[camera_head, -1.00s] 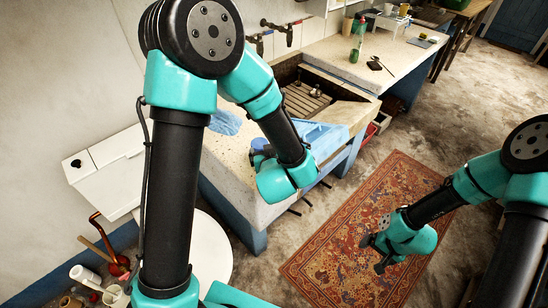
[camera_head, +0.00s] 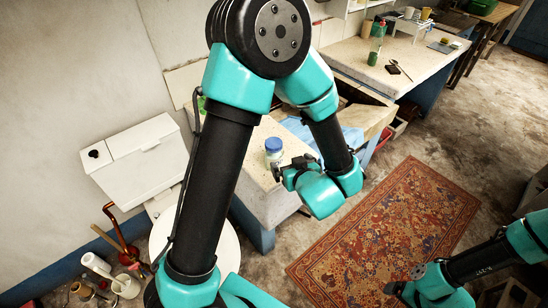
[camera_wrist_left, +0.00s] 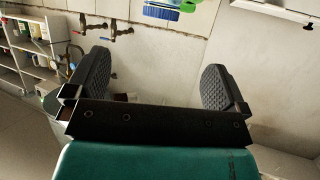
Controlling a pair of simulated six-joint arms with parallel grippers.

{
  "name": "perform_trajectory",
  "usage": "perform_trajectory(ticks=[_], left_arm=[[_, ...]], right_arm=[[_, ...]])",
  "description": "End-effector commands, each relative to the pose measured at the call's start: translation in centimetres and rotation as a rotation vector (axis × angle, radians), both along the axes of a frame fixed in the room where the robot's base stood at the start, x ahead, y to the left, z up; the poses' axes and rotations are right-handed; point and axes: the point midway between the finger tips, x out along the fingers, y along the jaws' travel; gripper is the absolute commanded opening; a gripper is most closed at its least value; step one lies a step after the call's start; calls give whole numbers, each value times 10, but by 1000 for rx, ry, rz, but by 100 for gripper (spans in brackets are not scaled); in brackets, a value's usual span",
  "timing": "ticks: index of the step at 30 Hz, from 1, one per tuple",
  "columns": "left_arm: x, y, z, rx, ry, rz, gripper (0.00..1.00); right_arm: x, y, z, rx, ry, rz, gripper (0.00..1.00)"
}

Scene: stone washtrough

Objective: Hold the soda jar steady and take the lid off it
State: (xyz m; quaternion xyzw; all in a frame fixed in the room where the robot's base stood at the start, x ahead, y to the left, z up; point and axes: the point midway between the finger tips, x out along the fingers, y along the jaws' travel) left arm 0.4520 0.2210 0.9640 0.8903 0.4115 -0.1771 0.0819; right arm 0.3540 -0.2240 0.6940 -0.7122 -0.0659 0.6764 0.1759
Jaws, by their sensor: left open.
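A small jar with a blue lid (camera_head: 273,147) stands upright near the front of the stone counter (camera_head: 262,195) in the head view. It looks like the soda jar, with the lid on. My left gripper (camera_head: 291,168) is just to the right of and in front of the jar, apart from it. In the left wrist view the left gripper (camera_wrist_left: 156,82) is open and empty, facing a wall with taps; the jar is not seen there. My right gripper (camera_head: 396,289) hangs low at the bottom right, over the floor by the rug; its jaws are too small to judge.
My left arm hides much of the trough. A white cistern (camera_head: 137,158) stands at the left. A green bottle (camera_head: 376,45) stands on the far worktop. The patterned rug (camera_head: 390,220) is clear.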

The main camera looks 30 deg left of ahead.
Motion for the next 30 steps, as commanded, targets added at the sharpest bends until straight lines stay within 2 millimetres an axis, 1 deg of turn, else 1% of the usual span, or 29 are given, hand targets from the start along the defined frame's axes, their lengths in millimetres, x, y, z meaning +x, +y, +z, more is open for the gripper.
perform_trajectory(ticks=[15,18,23,30], left_arm=[[49,60,-32,0,2,3,100],[57,69,-37,0,0,2,100],[63,75,-41,0,0,0,100],[63,75,-41,0,0,-1,100]], right_arm=[[0,0,0,0,0,0,88],[0,0,0,0,0,0,88],[0,0,0,0,0,0,88],[0,0,0,0,0,-1,88]])
